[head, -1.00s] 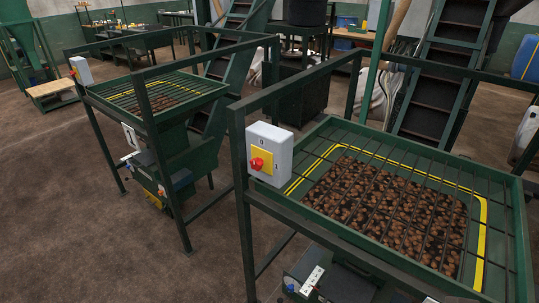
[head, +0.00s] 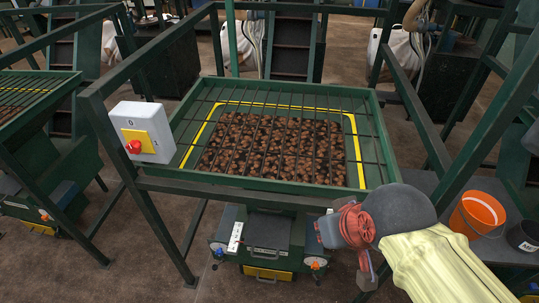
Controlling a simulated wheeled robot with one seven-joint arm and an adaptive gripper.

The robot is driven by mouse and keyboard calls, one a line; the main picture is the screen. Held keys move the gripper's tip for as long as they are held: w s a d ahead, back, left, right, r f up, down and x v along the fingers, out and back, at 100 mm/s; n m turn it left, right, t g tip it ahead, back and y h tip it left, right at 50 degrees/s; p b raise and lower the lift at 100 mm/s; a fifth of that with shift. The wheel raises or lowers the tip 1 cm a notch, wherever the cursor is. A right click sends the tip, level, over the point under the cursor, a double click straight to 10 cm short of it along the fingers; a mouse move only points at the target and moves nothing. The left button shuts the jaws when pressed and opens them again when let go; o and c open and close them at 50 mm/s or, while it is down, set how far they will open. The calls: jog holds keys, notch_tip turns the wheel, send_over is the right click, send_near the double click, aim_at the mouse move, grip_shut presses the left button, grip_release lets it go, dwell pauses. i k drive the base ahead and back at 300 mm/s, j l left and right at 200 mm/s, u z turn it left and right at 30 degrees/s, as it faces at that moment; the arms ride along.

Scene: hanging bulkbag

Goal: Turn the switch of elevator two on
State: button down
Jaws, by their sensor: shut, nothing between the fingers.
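A pale grey switch box (head: 158,117) with a yellow plate and a red rotary knob (head: 133,147) is mounted on the dark green frame, left of a hopper, in the head view. A small "0" mark shows above the plate; I cannot read a number naming its elevator or be sure of the knob's setting. My gripper (head: 366,274) is at the lower right, below my red-ringed wrist, partly hidden and small. It is shut and empty, well to the right of the switch and apart from it.
The green hopper (head: 376,165) has a bar grid over brown lumps. Frame rails and posts surround it. A machine (head: 265,240) sits underneath. An orange bucket (head: 478,213) and a black bucket (head: 523,237) stand at right. Brown floor is open at lower left.

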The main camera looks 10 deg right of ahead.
aim_at(133, 147)
jog(key=j+u, duration=0.15)
jog(key=j, duration=0.3)
jog(key=i+j+u, duration=0.2)
jog(key=j, duration=0.2)
jog(key=j+u, duration=0.15)
jog(key=j, duration=0.3)
